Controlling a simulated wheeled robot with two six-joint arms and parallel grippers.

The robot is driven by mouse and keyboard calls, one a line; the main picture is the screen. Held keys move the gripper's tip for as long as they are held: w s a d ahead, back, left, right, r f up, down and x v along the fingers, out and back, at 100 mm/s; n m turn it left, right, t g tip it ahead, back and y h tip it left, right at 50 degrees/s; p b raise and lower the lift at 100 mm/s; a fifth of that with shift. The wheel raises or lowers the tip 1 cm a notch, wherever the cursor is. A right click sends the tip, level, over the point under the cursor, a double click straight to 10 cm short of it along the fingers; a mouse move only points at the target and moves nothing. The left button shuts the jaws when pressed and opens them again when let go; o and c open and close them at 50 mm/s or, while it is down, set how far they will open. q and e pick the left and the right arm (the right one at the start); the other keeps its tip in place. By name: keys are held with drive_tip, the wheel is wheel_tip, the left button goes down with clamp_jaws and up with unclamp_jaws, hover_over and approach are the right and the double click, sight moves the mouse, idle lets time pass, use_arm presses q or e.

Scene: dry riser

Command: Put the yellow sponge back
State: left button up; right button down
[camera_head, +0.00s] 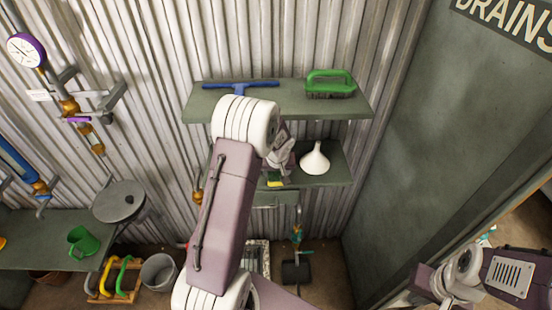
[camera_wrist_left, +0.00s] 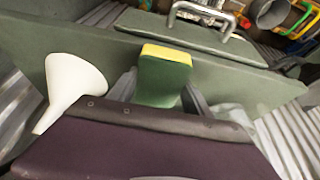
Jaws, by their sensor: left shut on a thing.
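The sponge (camera_head: 275,181), yellow with a green side, is at the front of the lower shelf (camera_head: 325,176) in the head view. In the left wrist view the sponge (camera_wrist_left: 164,77) stands between the two fingers of my left gripper (camera_wrist_left: 160,92), which is shut on it. My left gripper is mostly hidden behind my arm in the head view. Whether the sponge touches the shelf is not clear. My right arm (camera_head: 462,275) shows at the lower right; its fingers cannot be made out.
A white funnel (camera_head: 315,160) stands on the lower shelf, right of the sponge. The upper shelf (camera_head: 205,104) holds a blue squeegee (camera_head: 240,84) and a green brush (camera_head: 330,84). A green mug (camera_head: 82,242) stands on the left bench. A grey wall panel (camera_head: 450,130) bounds the right side.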

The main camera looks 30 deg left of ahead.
use_arm(q)
drive_tip(key=shift+w+a+f, duration=0.1)
drive_tip(key=shift+w+a, duration=0.1)
drive_tip(key=shift+w, duration=0.2)
drive_tip(key=w+p, duration=0.1)
drive_tip(key=w+a, duration=0.1)
drive_tip(key=w+a+p, duration=0.1)
drive_tip(key=shift+r+p, duration=0.25)
drive_tip(key=shift+p, duration=0.05)
drive_tip(key=shift+f+p, duration=0.15)
drive_tip(key=shift+p, duration=0.15)
drive_tip(key=shift+f, duration=0.2)
drive_tip(key=shift+d+f+b, duration=0.1)
drive_tip(key=shift+f+b, duration=0.05)
drive_tip(key=shift+b, duration=0.25)
drive_tip(key=o, duration=1.2)
